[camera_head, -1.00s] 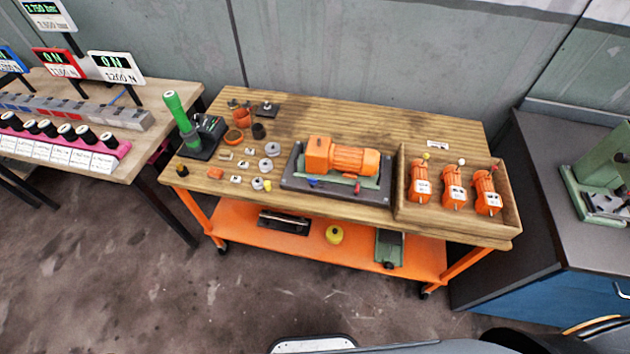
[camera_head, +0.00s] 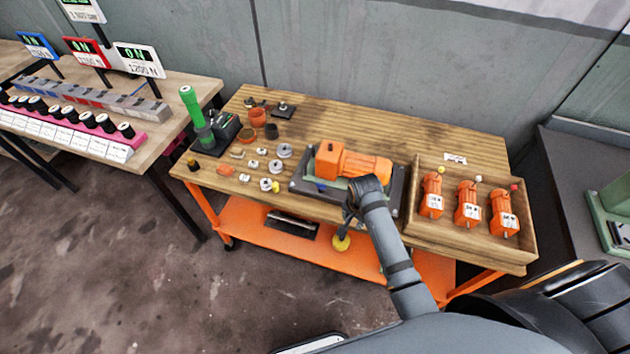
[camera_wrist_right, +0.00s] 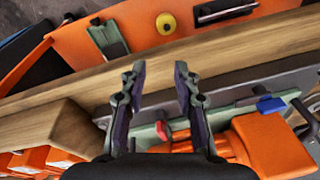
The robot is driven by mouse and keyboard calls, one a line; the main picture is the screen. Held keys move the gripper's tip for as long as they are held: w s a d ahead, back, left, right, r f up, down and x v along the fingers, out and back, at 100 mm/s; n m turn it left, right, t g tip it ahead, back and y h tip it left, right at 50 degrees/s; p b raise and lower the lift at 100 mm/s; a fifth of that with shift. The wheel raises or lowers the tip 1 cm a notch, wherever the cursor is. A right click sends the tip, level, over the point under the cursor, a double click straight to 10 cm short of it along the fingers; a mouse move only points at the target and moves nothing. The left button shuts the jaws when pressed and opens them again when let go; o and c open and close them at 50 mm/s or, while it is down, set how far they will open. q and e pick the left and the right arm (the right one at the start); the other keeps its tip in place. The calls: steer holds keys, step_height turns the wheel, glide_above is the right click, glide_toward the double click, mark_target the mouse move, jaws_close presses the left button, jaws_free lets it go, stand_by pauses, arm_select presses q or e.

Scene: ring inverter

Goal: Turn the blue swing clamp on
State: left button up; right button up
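The blue swing clamp (camera_head: 321,187) is a small blue piece at the front left of the dark fixture plate (camera_head: 300,179), which carries an orange motor (camera_head: 329,158). In the right wrist view the blue clamp (camera_wrist_right: 270,104) lies right of my fingers, apart from them. A red clamp (camera_wrist_right: 163,130) shows there between the finger bases. My right gripper (camera_head: 349,214) is at the front edge of the bench by the fixture, right of the blue clamp. Its fingers (camera_wrist_right: 160,76) are apart with nothing between them. My right arm hides part of the fixture. My left gripper is out of view.
A wooden tray (camera_head: 440,245) with three small orange motors stands right of the fixture. Several small parts and a green press (camera_head: 200,125) are on the left. The orange lower shelf (camera_head: 250,231) holds a yellow object (camera_head: 340,243). The bench's back middle is clear.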

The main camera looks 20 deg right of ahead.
mark_target(324, 189)
steer(key=w+a+r+m+g, duration=0.1)
steer(key=w+a+r+m, duration=0.2)
steer(key=w+r+m, duration=0.4)
steer(key=w+a+r+m+g, duration=0.1)
steer(key=w+a+r+m, duration=0.2)
steer(key=w+r+m, duration=0.35)
steer(key=shift+m+y, duration=0.3)
steer(key=shift+m, duration=0.15)
steer(key=f, duration=0.6)
steer(key=f+p, duration=0.1)
steer(key=f, duration=0.3)
steer(key=shift+w, duration=0.25)
jaws_close()
